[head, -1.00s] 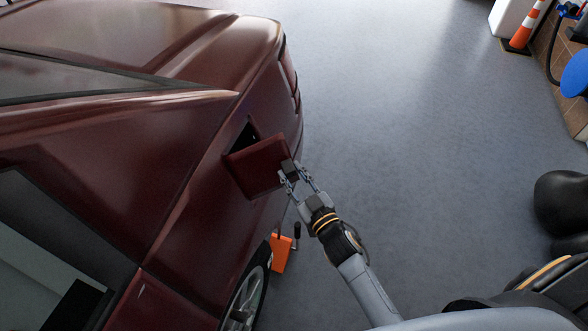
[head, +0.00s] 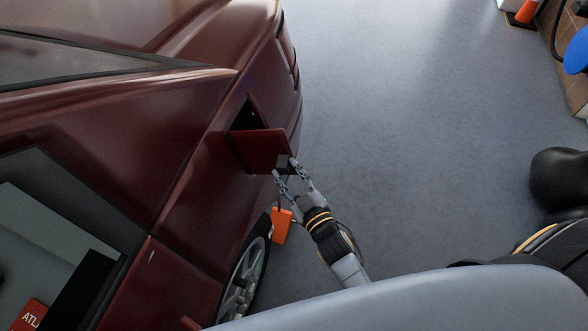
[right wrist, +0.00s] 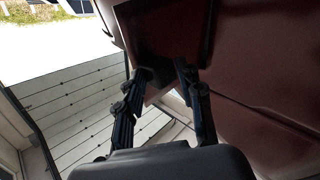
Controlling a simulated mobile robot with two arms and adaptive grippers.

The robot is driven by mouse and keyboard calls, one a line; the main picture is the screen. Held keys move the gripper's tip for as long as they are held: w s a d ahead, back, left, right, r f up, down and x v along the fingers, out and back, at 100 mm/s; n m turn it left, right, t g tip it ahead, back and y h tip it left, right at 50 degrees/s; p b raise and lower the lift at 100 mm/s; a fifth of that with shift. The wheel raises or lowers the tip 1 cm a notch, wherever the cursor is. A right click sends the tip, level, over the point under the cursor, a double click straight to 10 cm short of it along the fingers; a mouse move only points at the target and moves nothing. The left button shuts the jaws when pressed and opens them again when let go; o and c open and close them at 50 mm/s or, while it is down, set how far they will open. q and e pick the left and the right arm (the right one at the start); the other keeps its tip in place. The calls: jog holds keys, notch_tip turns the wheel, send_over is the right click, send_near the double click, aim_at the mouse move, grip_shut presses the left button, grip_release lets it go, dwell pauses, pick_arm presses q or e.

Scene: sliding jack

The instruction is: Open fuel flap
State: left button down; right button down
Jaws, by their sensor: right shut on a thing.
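The fuel flap (head: 258,149) is a dark red panel on the side of the dark red car (head: 190,130). It stands swung out from the body, and part of the dark opening (head: 246,114) shows behind it. My right gripper (head: 286,168) is shut on the flap's outer edge. In the right wrist view the fingers (right wrist: 158,82) close at a dark piece on the flap's edge, with the car's red body above and to the right. My left gripper is not in view.
A traffic cone (head: 526,12) stands at the far right, near a brick-faced structure (head: 572,50). The grey floor (head: 420,120) right of the car is clear.

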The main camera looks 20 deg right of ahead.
jog(key=shift+s+a+f, duration=0.1)
jog(key=shift+a, duration=0.7)
jog(key=c, duration=1)
grip_release()
jog(key=shift+a, duration=0.1)
jog(key=shift+c, duration=0.2)
jog(key=shift+w+a, duration=0.15)
jog(key=shift+w, duration=0.2)
jog(key=shift+r, duration=0.2)
jog(key=s+d, duration=0.3)
jog(key=s, duration=0.8)
jog(key=shift+s+f, duration=0.2)
jog(key=shift+s, duration=0.2)
